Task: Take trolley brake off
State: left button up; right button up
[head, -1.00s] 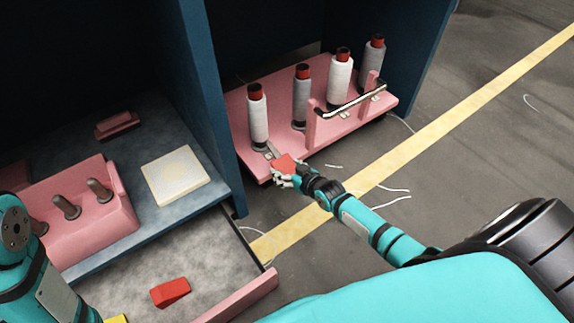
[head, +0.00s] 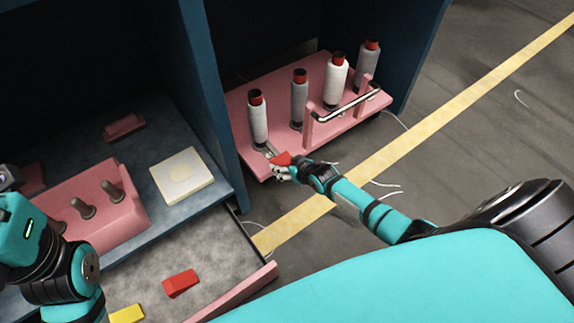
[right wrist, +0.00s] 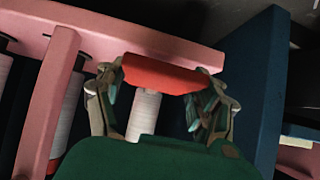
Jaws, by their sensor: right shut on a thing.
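The pink trolley (head: 330,137) stands low inside a blue frame bay, carrying several bobbins with red tops. At its near edge is a red brake tab (head: 281,159) on a small grey metal plate (head: 266,150). My right gripper (head: 282,168) is shut on the red tab at the trolley's edge. In the right wrist view the red tab (right wrist: 165,75) lies crosswise between the fingertips, with the pink trolley (right wrist: 150,40) behind it. Whether the tab is up or down is hard to tell. My left arm shows at the left edge; its gripper is out of view.
A blue post (head: 215,130) separates the trolley bay from a grey shelf with a pink block with pegs (head: 85,205) and a cream pad (head: 182,176). A red wedge (head: 180,283) and a yellow block (head: 127,314) lie in the tray below. Floor to the right is open.

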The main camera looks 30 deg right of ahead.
jog(key=shift+w+r, duration=0.35)
jog(key=shift+r, duration=0.25)
jog(key=o, duration=1.5)
jog(key=shift+c, duration=0.2)
jog(key=shift+o, duration=1.1)
jog(key=shift+s+f, duration=0.1)
jog(key=shift+f, duration=0.15)
jog(key=shift+s, duration=0.1)
jog(key=shift+s, duration=0.1)
jog(key=v, duration=1.2)
jog(key=shift+f, duration=0.1)
